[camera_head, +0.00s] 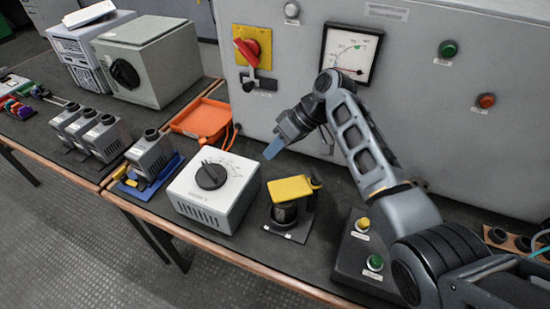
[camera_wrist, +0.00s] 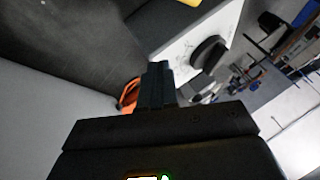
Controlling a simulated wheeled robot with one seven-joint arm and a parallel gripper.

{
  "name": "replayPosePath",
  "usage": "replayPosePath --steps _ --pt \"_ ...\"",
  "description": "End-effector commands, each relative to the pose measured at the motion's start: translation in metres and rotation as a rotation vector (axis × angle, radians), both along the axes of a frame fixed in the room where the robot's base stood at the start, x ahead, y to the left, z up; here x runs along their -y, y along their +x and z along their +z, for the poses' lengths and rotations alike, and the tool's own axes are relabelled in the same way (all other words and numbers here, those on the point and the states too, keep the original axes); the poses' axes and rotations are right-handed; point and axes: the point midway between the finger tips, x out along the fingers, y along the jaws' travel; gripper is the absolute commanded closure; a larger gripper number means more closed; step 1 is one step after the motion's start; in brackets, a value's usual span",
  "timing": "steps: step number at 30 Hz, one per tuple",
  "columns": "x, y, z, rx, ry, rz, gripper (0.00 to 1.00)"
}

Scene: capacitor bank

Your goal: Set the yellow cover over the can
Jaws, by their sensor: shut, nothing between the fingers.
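The yellow cover (camera_head: 289,188) rests on top of the dark can (camera_head: 284,213), with a small dark knob or handle at its right end. The can stands upright on a grey plate on the bench. A yellow corner, likely the cover, shows at the top edge of the wrist view (camera_wrist: 190,2). My gripper (camera_head: 272,150) is in the air above and behind the cover, beside the cabinet front, apart from the cover. Its fingers are together and empty in the wrist view (camera_wrist: 157,82).
A white box with a black dial (camera_head: 214,190) stands left of the can. A button box (camera_head: 366,256) stands to the right. An orange tray (camera_head: 202,119) lies behind. The grey cabinet (camera_head: 300,90) closes off the back. Several grey capacitors (camera_head: 107,138) stand further left.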

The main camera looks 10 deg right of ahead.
Motion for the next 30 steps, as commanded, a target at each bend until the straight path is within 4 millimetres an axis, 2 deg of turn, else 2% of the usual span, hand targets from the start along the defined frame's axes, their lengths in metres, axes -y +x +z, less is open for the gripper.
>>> replayPosePath --steps 9,15,30 --pt "0.017 0.026 0.038 0.003 0.000 -0.002 1.00" --pt "0.024 0.036 0.056 0.001 0.001 -0.002 1.00" --pt "0.026 0.039 0.061 0.000 0.001 -0.001 1.00"
